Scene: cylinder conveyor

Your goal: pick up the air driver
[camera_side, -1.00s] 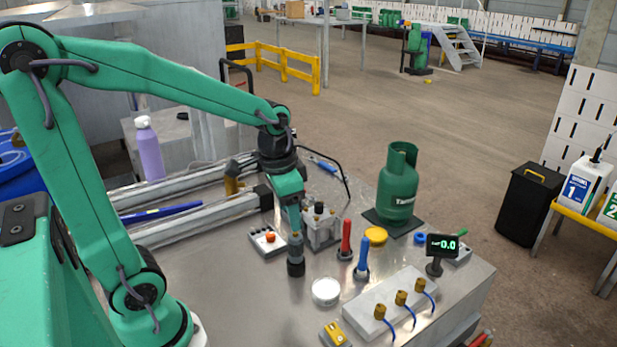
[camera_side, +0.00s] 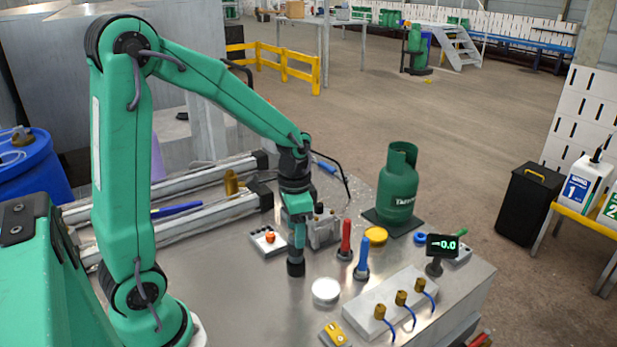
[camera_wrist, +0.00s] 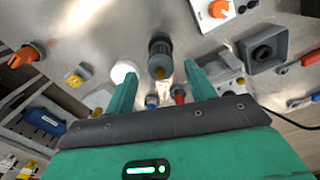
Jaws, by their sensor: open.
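An upright grey tool with a dark base, which I take to be the air driver, stands on the metal table (camera_side: 215,275); its dark lower part (camera_side: 296,268) shows in the side view. In the wrist view the driver (camera_wrist: 159,50) lies between my two fingers, with a small brass-coloured end towards me. My gripper (camera_side: 298,235) points down over the driver and hides its upper part in the side view. In the wrist view my gripper (camera_wrist: 160,75) is open, with a gap on each side of the driver. I cannot tell how far down the fingers reach.
A white round dish (camera_side: 325,290) stands close to the driver. Red (camera_side: 346,238) and blue (camera_side: 361,255) handled tools stand to the right. A button box (camera_side: 268,242) and a grey fixture (camera_side: 323,232) stand behind. A green gas cylinder (camera_side: 398,190) stands farther back.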

